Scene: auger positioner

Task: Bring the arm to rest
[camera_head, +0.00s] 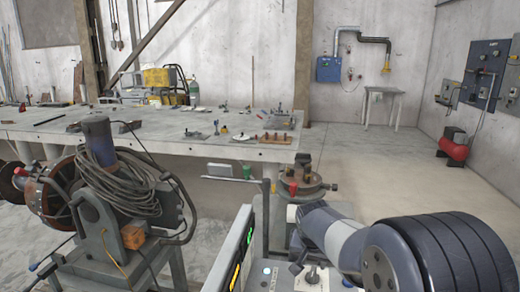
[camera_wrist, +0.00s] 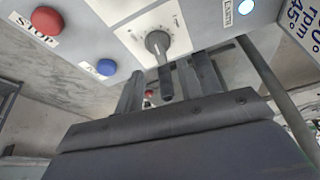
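My arm reaches in from the lower right in the head view, its end over a light grey control panel (camera_head: 258,284). In the wrist view my gripper (camera_wrist: 168,88) shows two dark fingers spread apart, close to the panel (camera_wrist: 110,20). A round selector knob (camera_wrist: 157,41) with a grey lever sits just beyond the fingertips. The lever runs down toward the space between the fingers; whether a finger touches it I cannot tell. A red button (camera_wrist: 47,19) marked STOP and a blue button (camera_wrist: 106,67) are to the left. A lit lamp (camera_wrist: 246,7) is to the right.
A motor unit with coiled cable (camera_head: 128,185) stands at left. A long workbench (camera_head: 180,122) with small tools is behind. A round turntable (camera_head: 303,184) stands just beyond the panel. The floor at right (camera_head: 400,160) is clear; a red compressor (camera_head: 454,149) is by the wall.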

